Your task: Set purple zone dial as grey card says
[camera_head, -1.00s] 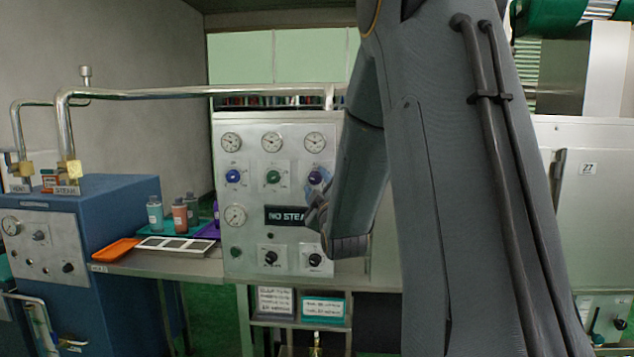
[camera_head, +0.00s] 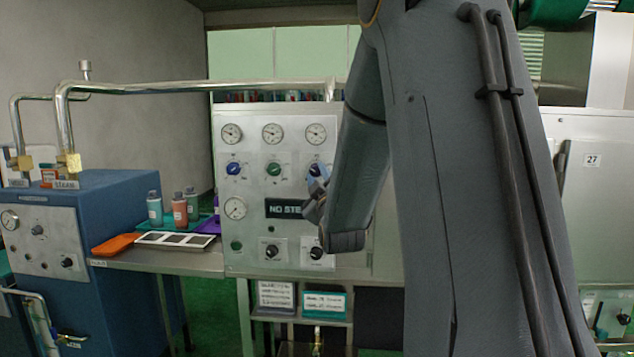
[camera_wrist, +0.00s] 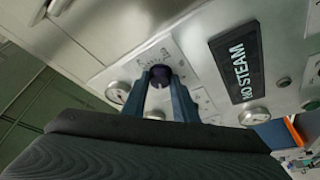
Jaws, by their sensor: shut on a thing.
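The purple zone dial (camera_wrist: 161,55) is on the steel control panel (camera_head: 233,181). In the wrist view it sits between my gripper's (camera_wrist: 163,76) two blue-grey fingers, which are shut on it. In the head view my gripper (camera_head: 316,183) reaches the upper right dial and mostly hides it, so its setting cannot be read. The grey card (camera_head: 276,296) stands on the shelf below the panel, left of a teal-framed card. Its lines of print are too small to read.
A blue dial (camera_head: 233,169) and a green dial (camera_head: 274,169) are left in the same row, with gauges above. A "NO STEAM" display (camera_head: 284,208) and two black knobs are below. A teal-framed card (camera_head: 324,304) is beside the grey card. A blue machine (camera_head: 110,215) stands left.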

